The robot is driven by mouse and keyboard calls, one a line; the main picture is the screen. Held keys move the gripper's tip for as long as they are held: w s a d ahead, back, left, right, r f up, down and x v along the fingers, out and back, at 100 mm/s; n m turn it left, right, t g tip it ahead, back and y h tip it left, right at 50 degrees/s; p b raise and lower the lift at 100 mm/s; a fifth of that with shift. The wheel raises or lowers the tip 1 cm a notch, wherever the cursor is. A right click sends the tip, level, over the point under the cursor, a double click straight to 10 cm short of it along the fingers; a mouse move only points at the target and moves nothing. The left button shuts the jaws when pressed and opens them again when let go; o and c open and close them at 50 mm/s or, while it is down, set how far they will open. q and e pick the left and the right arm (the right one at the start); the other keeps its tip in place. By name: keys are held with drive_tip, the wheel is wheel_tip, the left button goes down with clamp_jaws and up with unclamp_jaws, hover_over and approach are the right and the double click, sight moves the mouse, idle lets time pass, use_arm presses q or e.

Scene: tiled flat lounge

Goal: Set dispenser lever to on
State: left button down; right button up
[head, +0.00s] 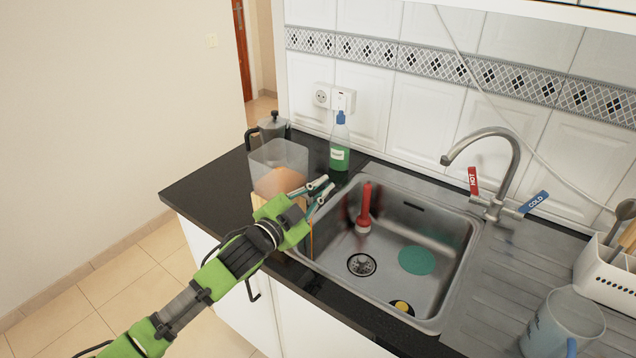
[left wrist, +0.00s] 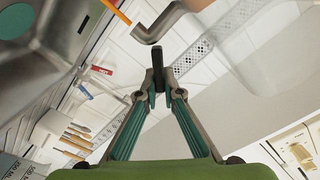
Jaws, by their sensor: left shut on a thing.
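The dispenser (head: 284,155) stands on the dark counter left of the sink. It has a clear box on top and a light wooden-looking lower part, partly hidden behind my gripper. My left gripper (head: 321,188) is at its right side, near the sink's left rim. In the left wrist view my left gripper (left wrist: 158,84) is shut on a small dark upright piece (left wrist: 157,62), which looks like the lever. A grey bent spout (left wrist: 163,24) shows just above it. I cannot tell the lever's setting. My right gripper is not in view.
The steel sink (head: 455,262) holds a red-handled tool (head: 365,205) and a green disc (head: 416,260). A tap (head: 508,150) stands behind. A moka pot (head: 272,127) and green bottle (head: 340,145) are near the dispenser. A jug (head: 563,325) and rack (head: 606,270) are at right.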

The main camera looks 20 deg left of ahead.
use_arm(q)
drive_tip(key=shift+s+d+f+m, duration=0.1)
drive_tip(key=shift+d+f+m, duration=0.15)
drive_tip(key=shift+m, duration=0.65)
drive_tip(key=c, duration=2.4)
unclamp_jaws()
drive_tip(key=shift+c, duration=0.2)
drive_tip(key=v, duration=1.2)
